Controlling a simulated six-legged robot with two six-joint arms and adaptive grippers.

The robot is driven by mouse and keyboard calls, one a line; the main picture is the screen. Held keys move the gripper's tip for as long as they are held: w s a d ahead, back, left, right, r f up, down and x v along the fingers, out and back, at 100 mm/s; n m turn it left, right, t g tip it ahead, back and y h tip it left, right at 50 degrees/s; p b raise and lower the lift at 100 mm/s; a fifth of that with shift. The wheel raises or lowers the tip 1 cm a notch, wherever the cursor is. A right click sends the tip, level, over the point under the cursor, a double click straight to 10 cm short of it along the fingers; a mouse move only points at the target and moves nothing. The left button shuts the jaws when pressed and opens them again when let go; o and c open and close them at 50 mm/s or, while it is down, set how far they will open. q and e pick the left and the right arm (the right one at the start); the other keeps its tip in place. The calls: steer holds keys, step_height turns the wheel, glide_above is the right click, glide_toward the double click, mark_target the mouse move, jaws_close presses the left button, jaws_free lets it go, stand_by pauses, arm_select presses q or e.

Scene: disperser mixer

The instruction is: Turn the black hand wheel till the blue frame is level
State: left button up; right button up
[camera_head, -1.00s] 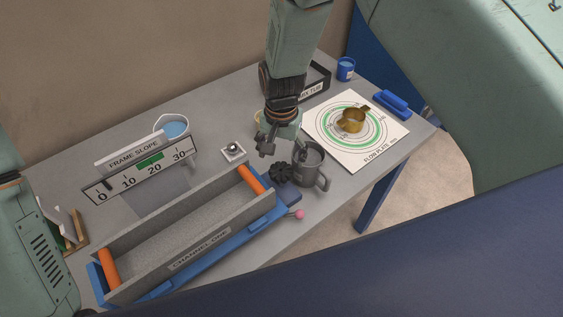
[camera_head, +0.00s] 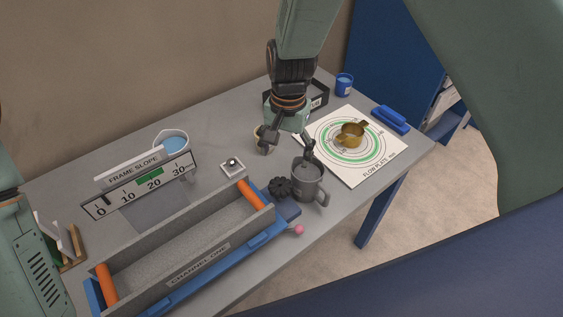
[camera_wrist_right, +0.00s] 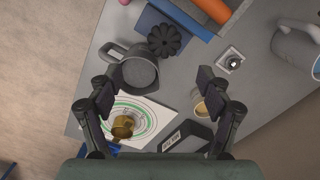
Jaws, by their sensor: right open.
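The black hand wheel (camera_head: 280,187) sits at the right end of the blue frame (camera_head: 222,259), beside a grey mug. It also shows in the right wrist view (camera_wrist_right: 164,40), ahead of the fingers. The blue frame carries a grey channel (camera_head: 185,232) with orange bars at both ends. My right gripper (camera_head: 285,148) is open and empty above the table, behind the wheel and apart from it. Its two spread fingers show in the right wrist view (camera_wrist_right: 166,92). The frame slope scale (camera_head: 141,184) stands behind the channel; its pointer shows near the 0 end. My left gripper is out of view.
The grey mug (camera_head: 307,182) stands close to the right of the wheel. A flow plate (camera_head: 362,174) with a brass cup (camera_head: 351,134) lies to the right.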

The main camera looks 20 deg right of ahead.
mark_target(280, 185)
steer(key=f+m, duration=0.1)
steer(key=s+m+y, duration=0.1)
steer(key=m, duration=0.1)
steer(key=d+f+m+y, duration=0.1)
steer(key=shift+s+d+f+m, duration=0.1)
steer(key=shift+s+f+m, duration=0.2)
steer(key=f+m, duration=0.2)
steer(key=m, duration=0.1)
steer(key=w+f+m+t+y, duration=0.1)
steer(key=f+m, duration=0.2)
steer(key=a+f+m+y+b, duration=0.1)
steer(key=f+m, duration=0.2)
steer(key=shift+w+a, duration=0.1)
steer(key=shift+w, duration=0.3)
steer(key=shift+a+f+t, duration=0.15)
steer(key=shift+f+t, duration=0.05)
steer(key=shift+t, duration=0.1)
steer(key=shift+s+a, duration=0.1)
steer(key=shift+a, duration=0.1)
steer(key=shift+d+f, duration=0.1)
steer(key=shift+d, duration=0.1)
steer(key=c, duration=0.4)
steer(key=shift+a, duration=0.1)
steer(key=c, duration=0.5)
steer(key=shift+c, duration=1.3)
